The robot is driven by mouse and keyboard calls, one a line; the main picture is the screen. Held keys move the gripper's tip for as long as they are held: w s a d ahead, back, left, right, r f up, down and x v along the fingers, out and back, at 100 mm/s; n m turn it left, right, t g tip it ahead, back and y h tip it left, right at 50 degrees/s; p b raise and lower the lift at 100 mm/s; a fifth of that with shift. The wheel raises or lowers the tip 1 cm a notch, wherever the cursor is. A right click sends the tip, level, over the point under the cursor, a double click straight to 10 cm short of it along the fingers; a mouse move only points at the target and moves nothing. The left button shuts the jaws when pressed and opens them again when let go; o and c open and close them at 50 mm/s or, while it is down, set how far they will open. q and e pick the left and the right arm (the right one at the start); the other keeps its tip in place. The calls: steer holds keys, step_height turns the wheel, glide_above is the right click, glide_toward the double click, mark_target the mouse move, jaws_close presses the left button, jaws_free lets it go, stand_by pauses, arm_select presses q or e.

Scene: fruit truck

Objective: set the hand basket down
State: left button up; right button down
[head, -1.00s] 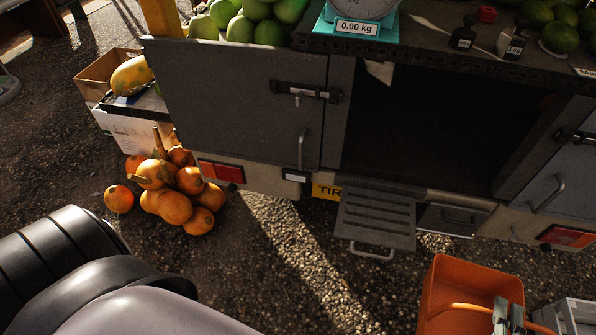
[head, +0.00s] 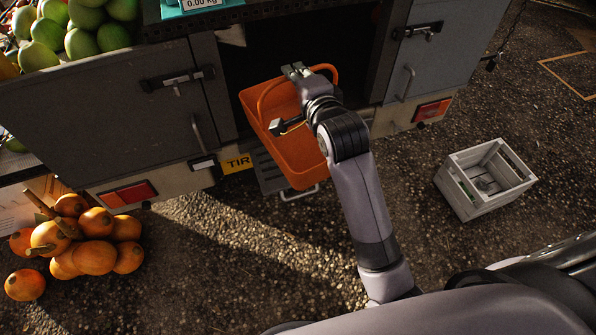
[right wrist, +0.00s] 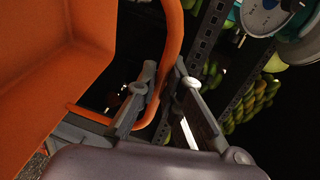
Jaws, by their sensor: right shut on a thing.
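The orange hand basket (head: 302,158) is in the middle of the head view, in front of the truck's dark open compartment and over the grey step (head: 268,172). I cannot tell whether its underside touches anything. My right gripper (head: 296,72) is shut on the basket's orange handle at its upper edge. In the right wrist view the basket (right wrist: 50,75) fills the left side, and the handle (right wrist: 172,60) runs between the two fingers of the gripper (right wrist: 162,92). The basket's inside looks empty where it shows. My left gripper is not in view.
Grey truck doors (head: 115,110) flank the compartment. A pile of orange gourds (head: 85,245) lies on the ground at left. A white crate (head: 485,180) stands on the ground at right. Green fruit (head: 75,30) and a teal scale (head: 195,6) sit on the counter.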

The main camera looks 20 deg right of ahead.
steer(key=b, duration=0.1)
glide_above(296, 142)
step_height(296, 142, down, 15)
steer(key=shift+r, duration=0.1)
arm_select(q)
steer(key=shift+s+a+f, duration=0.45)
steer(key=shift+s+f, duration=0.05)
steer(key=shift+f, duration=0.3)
arm_select(e)
steer(key=shift+f, duration=2.35)
arm_select(q)
steer(key=shift+b, duration=0.3)
arm_select(e)
steer(key=shift+f, duration=0.1)
steer(key=c, duration=2.2)
jaws_free()
steer(key=shift+f, duration=0.1)
steer(key=o, duration=0.5)
